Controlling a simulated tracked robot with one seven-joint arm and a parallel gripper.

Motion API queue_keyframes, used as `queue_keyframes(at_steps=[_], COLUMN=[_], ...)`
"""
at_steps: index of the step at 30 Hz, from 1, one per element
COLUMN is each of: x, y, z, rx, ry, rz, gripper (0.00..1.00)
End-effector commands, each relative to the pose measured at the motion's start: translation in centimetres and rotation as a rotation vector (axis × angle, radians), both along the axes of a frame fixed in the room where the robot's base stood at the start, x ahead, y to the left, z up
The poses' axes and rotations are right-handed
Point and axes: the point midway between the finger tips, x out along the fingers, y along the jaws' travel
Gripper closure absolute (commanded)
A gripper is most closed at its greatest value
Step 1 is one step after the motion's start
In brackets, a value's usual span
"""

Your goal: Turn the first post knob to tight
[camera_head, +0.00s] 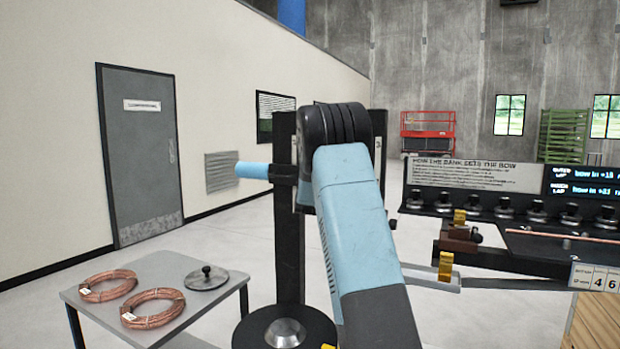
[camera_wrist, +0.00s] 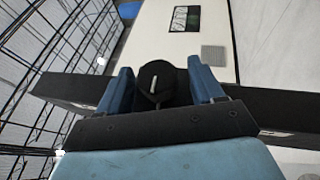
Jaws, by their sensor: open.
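A black knob (camera_wrist: 158,84) with a short white mark on its face shows in the wrist view, in front of a dark bar. My gripper (camera_wrist: 161,68) has its two blue fingers apart, one on each side of the knob. I cannot tell whether either finger touches it. In the head view a black post (camera_head: 289,235) stands on a round base, with a light blue cylinder (camera_head: 252,170) sticking out to the left near its top. My blue arm reaches up in front of the post there and hides my gripper and the knob.
A grey table (camera_head: 170,270) at left holds two copper coils (camera_head: 152,308) and a round lidded disc (camera_head: 206,277). At right, a bench has a row of black knobs (camera_head: 504,208), a copper tube (camera_head: 560,235), a sign and a screen. Open floor lies behind.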

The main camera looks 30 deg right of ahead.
Motion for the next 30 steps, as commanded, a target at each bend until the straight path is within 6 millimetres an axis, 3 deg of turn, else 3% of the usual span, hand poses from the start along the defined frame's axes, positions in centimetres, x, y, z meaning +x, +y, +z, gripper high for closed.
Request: queue_keyframes(at_steps=[9,25,30], x=[0.22,0.22,0.22], y=[-0.06,-0.01,0.08], z=[0.03,-0.01,0.00], rx=[0.000,0.000,0.006], ry=[0.001,0.001,0.005], rz=[0.001,0.001,0.001], gripper=[0.33,0.83,0.85])
